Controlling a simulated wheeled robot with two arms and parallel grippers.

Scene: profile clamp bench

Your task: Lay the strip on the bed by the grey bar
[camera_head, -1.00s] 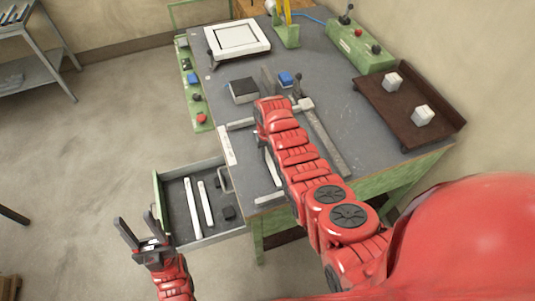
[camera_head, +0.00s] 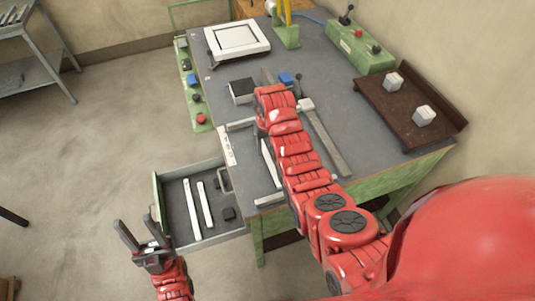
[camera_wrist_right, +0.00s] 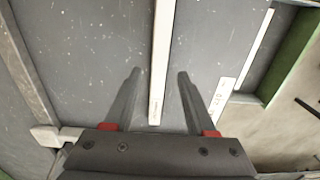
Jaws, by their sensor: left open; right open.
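A slim white strip (camera_wrist_right: 161,60) lies on the grey bench top. In the right wrist view it runs lengthwise between the fingers of my right gripper (camera_wrist_right: 159,76), which is open with gaps on both sides. In the head view part of the strip (camera_head: 270,162) shows beside my right arm, which covers much of that gripper. The grey bar (camera_head: 326,140) lies on the bench to the right of that arm, with a pale block at its far end. My left gripper (camera_head: 143,238) is open and empty over the floor, left of the drawer's front corner.
An open drawer (camera_head: 172,176) at the bench's left holds two pale strips and a dark block. A white marked plate (camera_head: 227,146) lies at the bench edge. A black-topped box (camera_head: 241,91), a blue block (camera_head: 285,79) and a brown tray (camera_head: 392,121) stand farther back.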

